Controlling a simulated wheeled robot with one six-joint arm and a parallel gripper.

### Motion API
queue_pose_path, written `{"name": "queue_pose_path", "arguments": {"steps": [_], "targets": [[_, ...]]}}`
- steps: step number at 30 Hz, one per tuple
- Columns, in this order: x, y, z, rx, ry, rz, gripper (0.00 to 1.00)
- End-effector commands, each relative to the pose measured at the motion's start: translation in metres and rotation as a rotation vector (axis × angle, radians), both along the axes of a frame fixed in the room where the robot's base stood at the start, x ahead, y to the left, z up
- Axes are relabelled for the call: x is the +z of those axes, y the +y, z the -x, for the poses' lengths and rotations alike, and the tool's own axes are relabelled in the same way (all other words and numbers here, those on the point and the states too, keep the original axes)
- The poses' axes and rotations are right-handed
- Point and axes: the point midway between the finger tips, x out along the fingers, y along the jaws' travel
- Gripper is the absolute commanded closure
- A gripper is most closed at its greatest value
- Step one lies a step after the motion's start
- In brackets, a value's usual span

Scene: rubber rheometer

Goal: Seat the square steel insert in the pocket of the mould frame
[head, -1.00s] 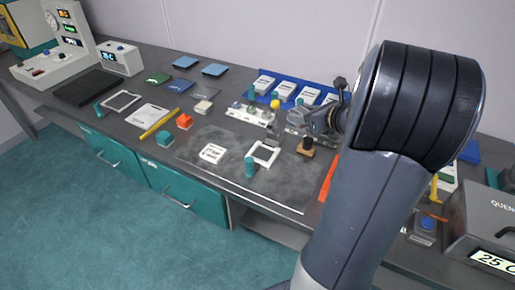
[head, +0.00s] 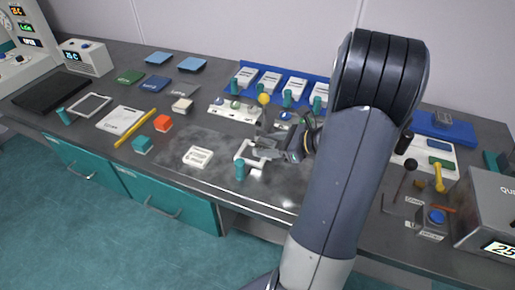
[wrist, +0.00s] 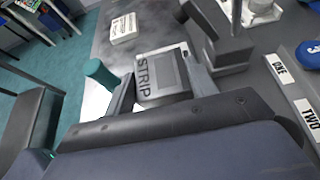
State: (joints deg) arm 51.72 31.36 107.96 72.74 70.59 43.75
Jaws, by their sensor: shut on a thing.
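The square steel insert (wrist: 163,72) is grey, with a rectangular recess and the word STRIP on it. In the wrist view it sits between the two fingers of my gripper (wrist: 162,88), which is shut on it. In the head view my gripper (head: 265,145) is low over the white mould frame (head: 250,163), covering much of it. The frame's pale surface shows in the wrist view (wrist: 95,102) left of the insert, with a teal post (wrist: 101,72) beside it. The pocket is hidden, and I cannot tell whether the insert touches the frame.
A white labelled block (head: 198,157) lies left of the frame. The teal post (head: 240,170) stands at the frame's near side. Behind are a white rack (head: 235,112) and a blue tray of white labelled boxes (head: 290,85). A grey box (head: 485,205) stands at the right.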

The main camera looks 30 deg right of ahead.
Motion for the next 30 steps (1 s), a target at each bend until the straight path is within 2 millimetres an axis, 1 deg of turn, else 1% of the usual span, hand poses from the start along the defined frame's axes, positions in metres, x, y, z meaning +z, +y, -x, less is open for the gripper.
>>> {"name": "queue_pose_path", "arguments": {"steps": [1, 5, 8, 13, 16, 18, 19, 20, 24, 25, 30], "targets": [[-0.007, 0.000, 0.000, -0.001, 0.001, -0.003, 0.78], [-0.013, 0.001, -0.001, 0.000, -0.001, 0.001, 0.78], [-0.012, 0.008, -0.010, 0.003, -0.002, 0.001, 0.78], [-0.012, 0.026, -0.032, 0.004, 0.000, 0.000, 0.78], [-0.022, 0.025, -0.032, -0.002, 0.002, 0.000, 0.78], [-0.026, 0.024, -0.032, -0.003, 0.002, 0.000, 0.88], [-0.026, 0.024, -0.031, -0.003, 0.003, 0.001, 0.88], [-0.027, 0.024, -0.031, -0.002, 0.003, 0.002, 0.95], [-0.028, 0.024, -0.031, -0.002, 0.006, 0.003, 0.94], [-0.029, 0.025, -0.030, -0.001, 0.008, 0.003, 0.44], [-0.028, 0.025, -0.031, -0.001, 0.005, 0.002, 0.30]]}}
